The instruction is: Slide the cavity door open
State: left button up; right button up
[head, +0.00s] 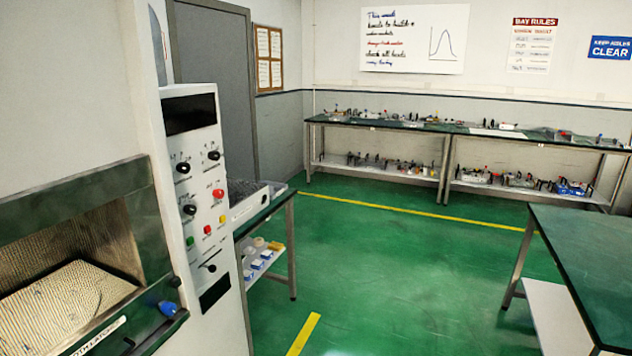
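The microwave cavity (135,190) is at the left edge, set in a pale cabinet with a dark green frame. Inside the frame I see mesh-like walls and a pale perforated panel (65,300). A dark green ledge (145,335) runs along the bottom front, with a white label and a blue knob (168,308) at its right end. The picture's left and bottom edges cut the cavity off. I cannot tell which part is the sliding door or where it stands. Neither gripper is in view.
A control panel (196,180) with black knobs and coloured buttons stands right of the cavity. A small cart (270,210) is behind it. A green-topped table (590,250) stands at the right, and benches (400,123) line the back wall. The green floor (400,270) between is clear.

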aim_at(121, 328)
jog(key=u, duration=1.6)
